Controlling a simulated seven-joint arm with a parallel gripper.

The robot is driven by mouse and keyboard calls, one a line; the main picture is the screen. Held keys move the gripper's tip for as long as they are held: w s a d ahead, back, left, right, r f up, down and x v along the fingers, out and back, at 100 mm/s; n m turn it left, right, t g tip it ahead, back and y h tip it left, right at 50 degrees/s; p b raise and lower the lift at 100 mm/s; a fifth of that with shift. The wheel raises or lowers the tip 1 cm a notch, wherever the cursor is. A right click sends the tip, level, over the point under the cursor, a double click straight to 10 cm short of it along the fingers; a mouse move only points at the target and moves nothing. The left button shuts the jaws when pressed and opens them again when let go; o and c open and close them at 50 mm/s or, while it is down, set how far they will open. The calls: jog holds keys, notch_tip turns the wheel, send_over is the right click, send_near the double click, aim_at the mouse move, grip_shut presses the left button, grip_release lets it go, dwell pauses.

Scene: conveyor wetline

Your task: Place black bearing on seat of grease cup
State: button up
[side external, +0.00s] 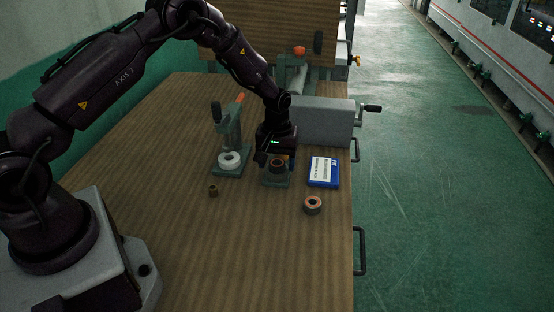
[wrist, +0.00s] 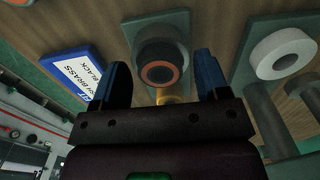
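A black bearing with an orange-brown inner ring (wrist: 160,73) shows in the wrist view on a dark round cup (wrist: 163,48), which stands on a grey-green base plate (wrist: 135,30). It looks seated on the cup; full seating cannot be told. In the side view the dark ring (side external: 277,166) is on this small fixture (side external: 276,182), right under my gripper (side external: 276,153). In the wrist view my gripper (wrist: 162,82) has its two blue fingers wide apart, one on each side of the bearing, with visible gaps. It is open and holds nothing.
A white ring (side external: 229,159) sits on a green press fixture (side external: 230,135) to the left. A blue-and-white labelled box (side external: 323,172) lies to the right.

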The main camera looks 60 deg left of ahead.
notch_tip(320, 180, up, 11)
notch_tip(320, 180, up, 11)
jog(key=m+t, duration=0.1)
jog(key=m, duration=0.1)
send_over(277, 162)
jog(key=s+d, duration=0.3)
jog(key=s, duration=0.1)
jog(key=s+d+r+m+t, duration=0.2)
jog(key=s+d+r+m, duration=0.1)
jog(key=s+r, duration=0.55)
jog(key=s+d+m+t, duration=0.2)
jog(key=s+m, duration=0.2)
jog(key=s, duration=1.1)
jog(key=shift+d+r+t, duration=0.15)
jog(key=shift+r+t, duration=0.15)
jog(key=shift+r, duration=0.1)
